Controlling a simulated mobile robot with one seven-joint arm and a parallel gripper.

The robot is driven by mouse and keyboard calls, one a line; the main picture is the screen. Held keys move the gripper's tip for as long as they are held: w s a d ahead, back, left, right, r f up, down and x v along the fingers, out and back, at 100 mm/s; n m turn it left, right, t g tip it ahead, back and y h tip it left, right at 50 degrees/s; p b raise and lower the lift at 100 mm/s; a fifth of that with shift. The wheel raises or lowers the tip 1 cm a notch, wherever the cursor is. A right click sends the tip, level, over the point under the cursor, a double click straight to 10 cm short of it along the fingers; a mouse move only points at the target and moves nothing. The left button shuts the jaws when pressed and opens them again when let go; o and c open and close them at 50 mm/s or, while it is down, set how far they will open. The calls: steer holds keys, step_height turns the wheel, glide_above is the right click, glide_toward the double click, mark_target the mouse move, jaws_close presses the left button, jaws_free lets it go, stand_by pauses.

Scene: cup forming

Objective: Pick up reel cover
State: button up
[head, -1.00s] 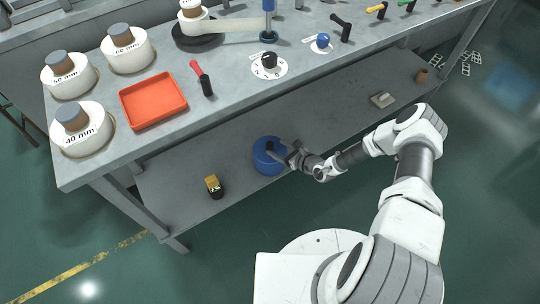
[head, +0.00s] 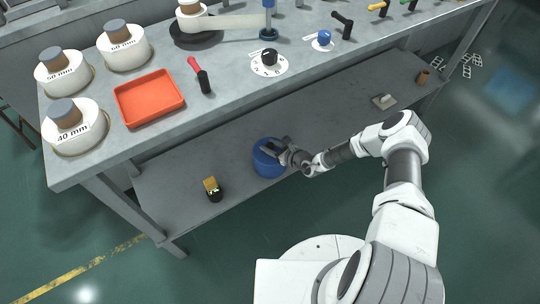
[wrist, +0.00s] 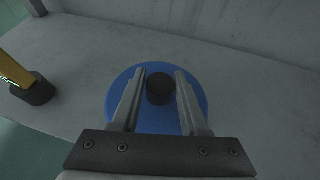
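The reel cover, a blue round piece (head: 263,164) with a black knob on top, sits on the lower shelf in the head view. It also fills the middle of the wrist view (wrist: 160,122), with its dark knob (wrist: 160,89) upright. My gripper (head: 279,149) is over the cover in the head view and hides part of its top. In the wrist view my gripper (wrist: 161,73) is open, with one finger on each side of the knob. I cannot tell whether either finger touches the knob.
The shelf (head: 225,145) lies under the grey workbench (head: 225,105). A small black and yellow item (head: 213,189) stands left of the cover. A bracket-like part (head: 384,101) and a brown cylinder (head: 422,77) lie far right. The shelf between is clear.

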jaws_close()
stand_by(1.0)
